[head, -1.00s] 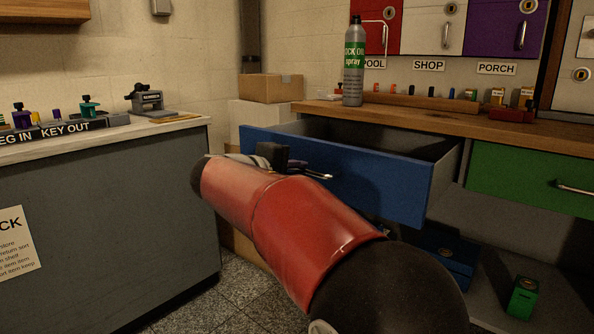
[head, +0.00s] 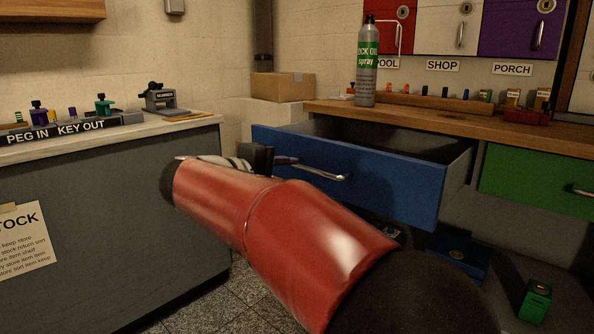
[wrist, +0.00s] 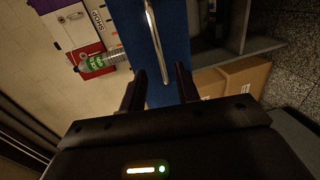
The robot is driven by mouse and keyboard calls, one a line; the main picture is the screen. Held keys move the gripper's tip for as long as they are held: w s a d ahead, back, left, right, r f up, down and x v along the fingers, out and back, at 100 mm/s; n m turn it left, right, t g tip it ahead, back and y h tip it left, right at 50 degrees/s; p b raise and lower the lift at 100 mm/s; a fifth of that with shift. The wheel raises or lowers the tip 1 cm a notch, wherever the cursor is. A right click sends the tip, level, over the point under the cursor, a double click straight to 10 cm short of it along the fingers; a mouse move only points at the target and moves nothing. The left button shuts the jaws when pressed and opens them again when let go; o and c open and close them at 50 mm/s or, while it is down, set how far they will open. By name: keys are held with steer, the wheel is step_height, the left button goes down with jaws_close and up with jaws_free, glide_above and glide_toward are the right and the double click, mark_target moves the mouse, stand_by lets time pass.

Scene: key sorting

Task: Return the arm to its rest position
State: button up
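My red arm (head: 315,235) reaches out over the floor toward the blue drawer (head: 400,190), which stands open under the wooden counter. My gripper (head: 285,160) is partly hidden behind the arm in the head view, near the left end of the drawer's metal handle (head: 325,173). In the wrist view my gripper (wrist: 159,82) has its two dark fingers apart, with nothing held between them. The blue drawer front (wrist: 172,40) and its handle (wrist: 154,35) lie beyond the fingertips. I cannot tell the exact gap between fingers and handle.
A spray can (head: 367,75) stands on the wooden counter (head: 440,115). A green drawer (head: 535,178) is shut at the right. A grey bench (head: 90,210) with keys and a PEG IN / KEY OUT strip (head: 75,131) stands left.

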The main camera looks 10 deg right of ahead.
steer(key=shift+s+a, duration=0.15)
steer(key=shift+a, duration=0.1)
steer(key=s+d+f+m+g+y+p, duration=0.1)
steer(key=s+d+f+g+y+p, duration=0.15)
steer(key=s+d, duration=0.3)
steer(key=s+d+f+m+g+y+p, duration=0.1)
steer(key=s+d+y+p, duration=0.15)
steer(key=s+d, duration=0.3)
steer(key=s+a+f+m+y+p, duration=0.1)
steer(key=s+f+m+y+p, duration=0.1)
steer(key=s, duration=0.6)
steer(key=s+a+f+m+y+p, duration=0.2)
steer(key=s+f+y, duration=0.3)
steer(key=s, duration=0.4)
steer(key=shift+f+m+p, duration=0.3)
steer(key=shift+m+p, duration=0.35)
steer(key=shift+m, duration=0.15)
